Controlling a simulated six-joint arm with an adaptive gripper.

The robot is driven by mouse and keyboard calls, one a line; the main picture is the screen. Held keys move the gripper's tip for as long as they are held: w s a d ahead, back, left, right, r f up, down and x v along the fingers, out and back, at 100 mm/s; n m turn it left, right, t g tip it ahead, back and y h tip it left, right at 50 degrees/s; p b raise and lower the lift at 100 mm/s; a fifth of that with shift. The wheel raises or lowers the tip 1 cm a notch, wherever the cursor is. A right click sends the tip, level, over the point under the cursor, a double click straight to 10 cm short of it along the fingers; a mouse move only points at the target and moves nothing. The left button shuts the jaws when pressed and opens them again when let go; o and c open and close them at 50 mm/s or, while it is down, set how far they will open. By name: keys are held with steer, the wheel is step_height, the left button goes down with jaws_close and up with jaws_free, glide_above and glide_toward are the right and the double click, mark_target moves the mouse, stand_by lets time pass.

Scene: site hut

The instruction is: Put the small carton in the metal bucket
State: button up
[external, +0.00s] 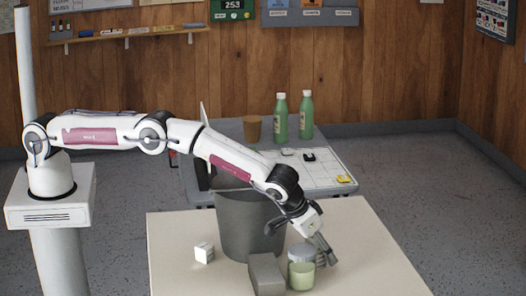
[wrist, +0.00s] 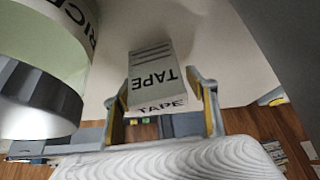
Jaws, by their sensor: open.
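The small carton (wrist: 152,72), pale grey and lettered TAPE, shows in the wrist view, between the two fingertips of my gripper (wrist: 163,95). The fingers stand apart on its two sides, and I cannot tell whether either touches it. In the external view my gripper (external: 325,250) is low over the right of the table, beside the jar, and the carton cannot be made out clearly there. The metal bucket (external: 246,222), dark grey and upright, stands left of my gripper, its rim partly behind my arm.
A green jar with a silver lid (external: 301,277) stands close beside my gripper; it looms large in the wrist view (wrist: 40,105). A grey box (external: 266,275) stands before the bucket. A small white box (external: 204,252) is left of it. The table's front right (external: 375,265) is clear.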

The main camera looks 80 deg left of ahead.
steer(key=shift+v, duration=1.55)
step_height(320, 180, up, 7)
steer(key=shift+w+f, duration=0.1)
steer(key=shift+f, duration=0.15)
steer(key=shift+r, duration=0.1)
steer(key=shift+a, duration=0.1)
